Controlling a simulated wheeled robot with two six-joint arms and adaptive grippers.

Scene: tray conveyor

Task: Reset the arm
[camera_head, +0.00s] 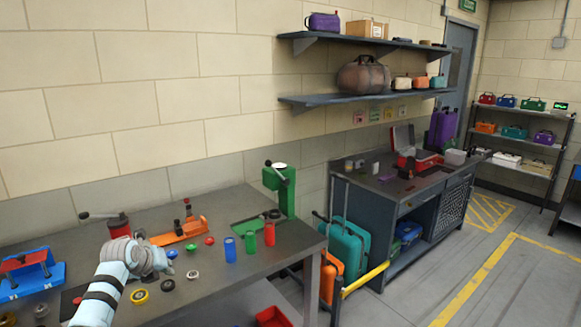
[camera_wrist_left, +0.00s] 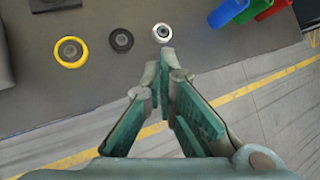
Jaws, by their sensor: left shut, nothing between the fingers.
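My left arm (camera_head: 98,295) reaches in from the lower left in the head view. Its gripper (camera_head: 160,262) is over the workbench (camera_head: 225,285), near several small round parts. In the left wrist view the gripper's fingers (camera_wrist_left: 164,62) meet at the tips with nothing between them. Beyond the tips lie a yellow ring (camera_wrist_left: 71,52), a black ring (camera_wrist_left: 121,40) and a white ring (camera_wrist_left: 162,33), all apart from the fingers. My right gripper is not in view.
Blue (camera_head: 230,250), green (camera_head: 250,243) and red (camera_head: 270,234) cups stand right of the gripper. A green press (camera_head: 284,190) and an orange fixture (camera_head: 180,232) stand behind. A blue fixture (camera_head: 30,275) sits at left. Yellow-striped floor (camera_head: 400,295) lies beyond the bench.

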